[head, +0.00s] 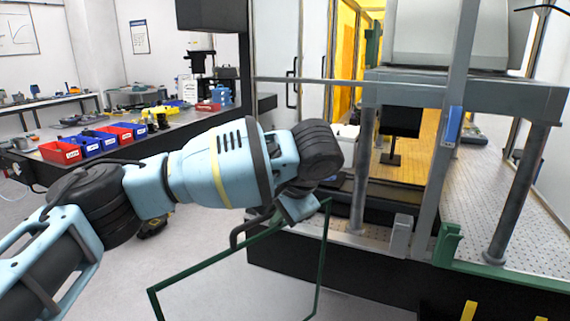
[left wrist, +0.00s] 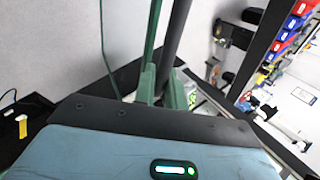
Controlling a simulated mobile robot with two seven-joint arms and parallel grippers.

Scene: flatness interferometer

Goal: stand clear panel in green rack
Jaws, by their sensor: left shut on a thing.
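The clear panel (head: 245,268) is a see-through sheet with a dark green rim. In the head view it hangs tilted below my left gripper (head: 298,207), apart from the bench. My left gripper is shut on the panel near its upper right corner; my wrist hides part of the grip. In the left wrist view a thin green edge (left wrist: 152,42) rises from the grip. A green upright bracket (head: 447,245) with a green rail stands on the bench's front edge, right of the panel; I cannot tell whether it is the whole green rack. My right gripper is not in view.
A perforated optical bench (head: 523,228) carries a grey gantry with thick posts (head: 515,190) and a dark monitor (head: 400,122). A grey upright (head: 440,150) stands left of the green bracket. Red and blue bins (head: 95,143) sit on the back-left counter. Floor below the panel looks clear.

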